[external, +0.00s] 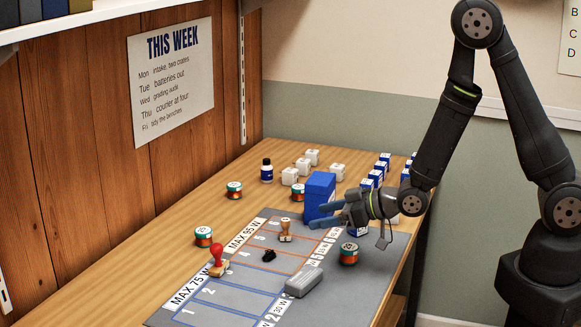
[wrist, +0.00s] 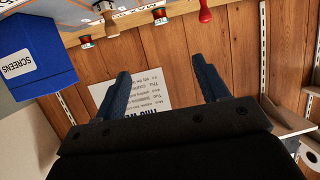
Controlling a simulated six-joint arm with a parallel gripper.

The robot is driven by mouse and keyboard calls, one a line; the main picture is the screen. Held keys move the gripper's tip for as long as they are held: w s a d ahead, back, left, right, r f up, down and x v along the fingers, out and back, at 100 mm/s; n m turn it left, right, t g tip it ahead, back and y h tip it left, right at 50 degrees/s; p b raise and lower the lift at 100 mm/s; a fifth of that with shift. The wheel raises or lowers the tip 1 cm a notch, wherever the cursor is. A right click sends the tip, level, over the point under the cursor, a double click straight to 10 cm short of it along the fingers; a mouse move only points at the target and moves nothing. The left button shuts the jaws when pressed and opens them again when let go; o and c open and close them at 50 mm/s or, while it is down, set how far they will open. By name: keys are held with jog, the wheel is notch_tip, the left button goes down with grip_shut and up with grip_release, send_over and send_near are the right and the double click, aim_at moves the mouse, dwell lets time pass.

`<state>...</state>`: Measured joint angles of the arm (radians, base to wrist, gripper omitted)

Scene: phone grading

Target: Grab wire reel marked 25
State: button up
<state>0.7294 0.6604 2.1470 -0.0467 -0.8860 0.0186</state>
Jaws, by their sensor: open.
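Several short wire reels with teal and orange-red sides and pale tops stand on the bench. One reel (external: 203,237) is at the left of the mat, one reel (external: 234,190) farther back, one reel (external: 298,192) beside the blue box, and one reel (external: 348,254) on the mat's right side. Their numbers are too small to read surely, so I cannot tell which is 25. My gripper (external: 322,214) is open and empty above the mat, in front of the blue box. In the wrist view its fingers (wrist: 160,70) are spread, with two reels (wrist: 85,42) (wrist: 160,17) beyond them.
A blue box (external: 319,196) marked SCREENS stands close behind my gripper. White boxes (external: 290,176) and a dark bottle (external: 266,170) stand behind.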

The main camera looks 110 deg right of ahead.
jog(key=w+d+f+g+y, duration=0.1)
jog(key=w+d+g+y, duration=0.2)
jog(key=w+d, duration=0.85)
jog(key=m+g+y, duration=0.2)
jog(key=g+y, duration=0.1)
jog(key=g, duration=0.2)
send_near(204, 230)
jog(key=x, duration=0.4)
jog(key=shift+w+a+f, duration=0.2)
jog(key=shift+w+f, duration=0.05)
jog(key=shift+f, duration=0.15)
jog(key=shift+h, duration=0.3)
jog(key=shift+x, duration=2.65)
jog(key=shift+s, duration=0.15)
jog(key=c, duration=1.1)
jog(key=shift+o, duration=0.2)
jog(key=shift+r, duration=0.1)
